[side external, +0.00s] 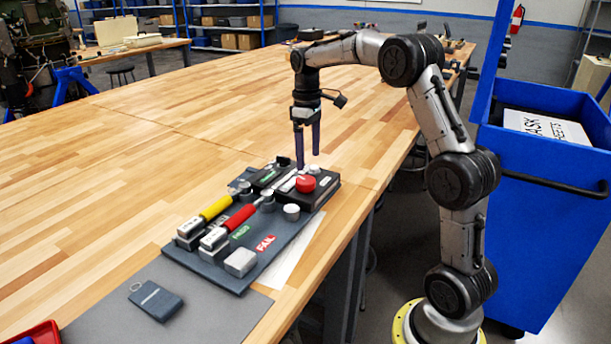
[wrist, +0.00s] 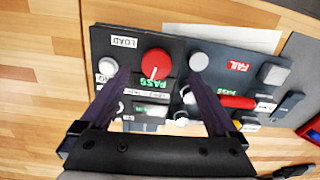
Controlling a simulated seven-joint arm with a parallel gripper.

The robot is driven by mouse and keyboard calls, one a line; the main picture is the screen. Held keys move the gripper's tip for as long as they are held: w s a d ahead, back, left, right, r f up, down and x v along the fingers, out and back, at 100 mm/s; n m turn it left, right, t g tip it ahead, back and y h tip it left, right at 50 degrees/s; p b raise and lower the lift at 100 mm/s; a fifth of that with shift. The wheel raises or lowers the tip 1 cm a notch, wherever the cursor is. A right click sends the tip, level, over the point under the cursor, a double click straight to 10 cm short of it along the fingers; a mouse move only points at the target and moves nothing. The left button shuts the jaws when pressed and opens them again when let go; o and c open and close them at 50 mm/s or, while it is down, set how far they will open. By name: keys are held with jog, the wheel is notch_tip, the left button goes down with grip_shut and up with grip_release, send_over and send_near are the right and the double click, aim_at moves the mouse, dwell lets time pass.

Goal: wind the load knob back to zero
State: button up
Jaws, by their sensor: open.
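The panel (wrist: 185,45) is a dark board on the table. A LOAD label (wrist: 124,42) sits at its left end in the wrist view. Beside it is a round red knob (wrist: 156,63) with a white pointer line toward its lower edge; it also shows on the black box in the side view (side external: 306,184). A small pale knob (wrist: 108,66) is left of the red one. My gripper (side external: 308,158) points down above this end of the panel, open and empty. In the wrist view its fingertips (wrist: 161,77) lie either side of the red knob, apart from it.
A yellow-handled lever (side external: 216,207) and a red-handled lever (side external: 237,218) lie along the panel. A grey block (side external: 240,262), a FAIL label (side external: 265,243) and a PASS label (side external: 240,232) are near them. A grey tag (side external: 156,300) lies in front.

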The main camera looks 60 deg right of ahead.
aim_at(305, 179)
notch_tip(305, 179, up, 7)
jog(key=m, duration=0.6)
jog(key=shift+t, duration=0.3)
jog(key=f, duration=0.9)
jog(key=w+f, duration=0.1)
jog(key=f, duration=0.4)
jog(key=shift+d, duration=0.1)
